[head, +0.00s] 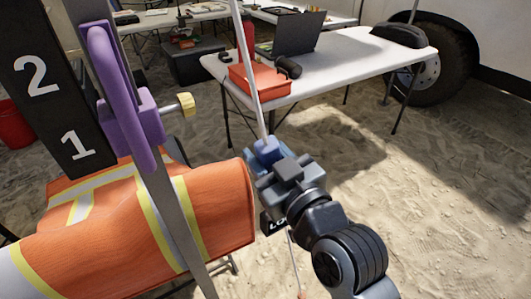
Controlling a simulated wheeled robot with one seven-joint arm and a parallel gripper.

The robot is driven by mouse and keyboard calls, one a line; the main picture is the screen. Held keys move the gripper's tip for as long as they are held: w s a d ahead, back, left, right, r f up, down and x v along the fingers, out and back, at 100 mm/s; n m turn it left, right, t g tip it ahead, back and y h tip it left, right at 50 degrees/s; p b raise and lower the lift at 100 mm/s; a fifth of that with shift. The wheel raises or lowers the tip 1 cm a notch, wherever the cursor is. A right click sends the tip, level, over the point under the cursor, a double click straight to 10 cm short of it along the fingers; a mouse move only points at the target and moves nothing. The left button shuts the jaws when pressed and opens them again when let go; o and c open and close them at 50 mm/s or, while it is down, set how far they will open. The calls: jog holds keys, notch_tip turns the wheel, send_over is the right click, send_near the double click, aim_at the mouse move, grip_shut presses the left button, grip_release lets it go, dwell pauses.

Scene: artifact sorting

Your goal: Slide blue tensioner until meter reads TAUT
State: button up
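The blue tensioner (266,147) sits on a pale slanted guy line (250,70) right of centre. My gripper (268,164) is at the tensioner and covers its lower part. The two overlap in this view, and the fingertips are too hidden to show whether they are closed on it. A small black meter (270,226) shows just below my gripper, partly hidden by my arm. Its visible letters look like "LO"; the rest is covered. The line continues below the meter toward the sand.
A grey pole with a purple clamp (127,120) and yellow knob (186,104) stands at left. A black number board (50,90) and an orange vest (215,210) are beside it. A white table (360,60) holds a red tray (260,79) and laptop. Sand at right is open.

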aim_at(262, 143)
grip_shut()
jog(key=r, duration=0.1)
jog(key=r+p, duration=0.2)
jog(key=shift+s+a, duration=0.15)
jog(key=shift+a, duration=0.1)
jog(key=shift+o, duration=2.4)
grip_release()
jog(key=shift+f, duration=0.1)
jog(key=b+v, duration=0.1)
jog(key=v, duration=0.5)
jog(key=shift+s+d+f+b, duration=0.1)
jog(key=shift+s+d+b, duration=0.1)
jog(key=shift+s+b, duration=0.1)
jog(key=shift+s+d, duration=0.25)
jog(key=shift+s, duration=0.25)
